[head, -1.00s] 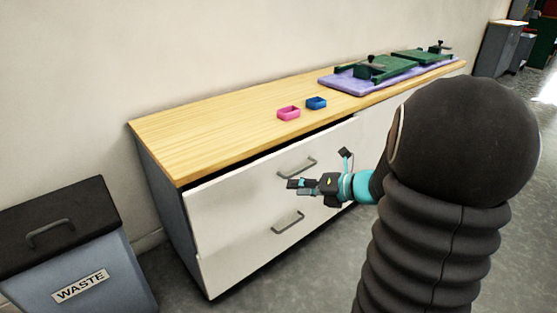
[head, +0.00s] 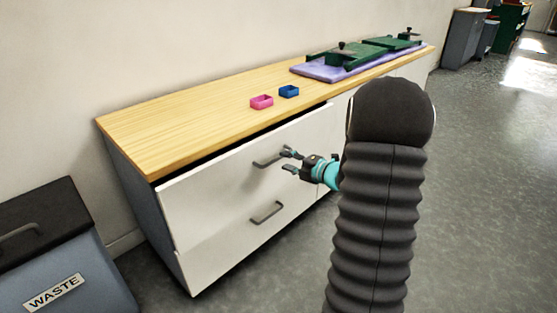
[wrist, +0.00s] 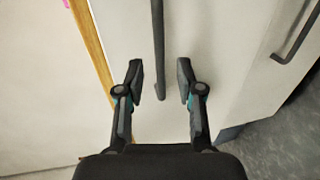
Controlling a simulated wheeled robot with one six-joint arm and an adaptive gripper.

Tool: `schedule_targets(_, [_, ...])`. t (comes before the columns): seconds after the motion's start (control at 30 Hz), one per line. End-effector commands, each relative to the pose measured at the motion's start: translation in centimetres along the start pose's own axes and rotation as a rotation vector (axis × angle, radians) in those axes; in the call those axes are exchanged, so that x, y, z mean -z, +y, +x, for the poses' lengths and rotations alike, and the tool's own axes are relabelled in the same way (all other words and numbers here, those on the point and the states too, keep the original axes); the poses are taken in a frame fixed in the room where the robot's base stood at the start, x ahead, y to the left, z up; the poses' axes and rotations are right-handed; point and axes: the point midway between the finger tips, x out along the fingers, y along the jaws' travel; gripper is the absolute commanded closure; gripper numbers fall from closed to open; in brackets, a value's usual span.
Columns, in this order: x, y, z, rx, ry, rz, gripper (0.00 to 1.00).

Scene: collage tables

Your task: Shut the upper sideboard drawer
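The white sideboard's upper drawer (head: 212,188) stands slightly open, with a dark gap between its top edge and the wooden top. Its grey bar handle (head: 270,158) also shows in the wrist view (wrist: 158,45). My gripper (head: 289,162) is at the right end of this handle, in front of the drawer. In the wrist view my gripper (wrist: 159,80) is open, and the handle's near end lies between its two fingertips in the picture. I cannot tell whether a finger touches it. The lower drawer handle (head: 266,212) shows below.
A pink box (head: 261,102) and a blue box (head: 289,91) sit on the wooden top (head: 190,120). Green equipment (head: 345,56) rests on a purple mat (head: 307,70) farther back. A waste bin (head: 60,250) stands at left. The floor at right (head: 480,170) is clear.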

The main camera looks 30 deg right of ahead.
Motion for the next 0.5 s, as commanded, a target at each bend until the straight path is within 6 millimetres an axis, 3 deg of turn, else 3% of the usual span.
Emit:
schedule_targets(0.2, [0.1, 0.0, 3.3, 0.000, 0.002, -0.002, 0.63])
schedule_targets(0.5, [0.0, 0.0, 4.7, 0.000, 0.001, -0.001, 0.63])
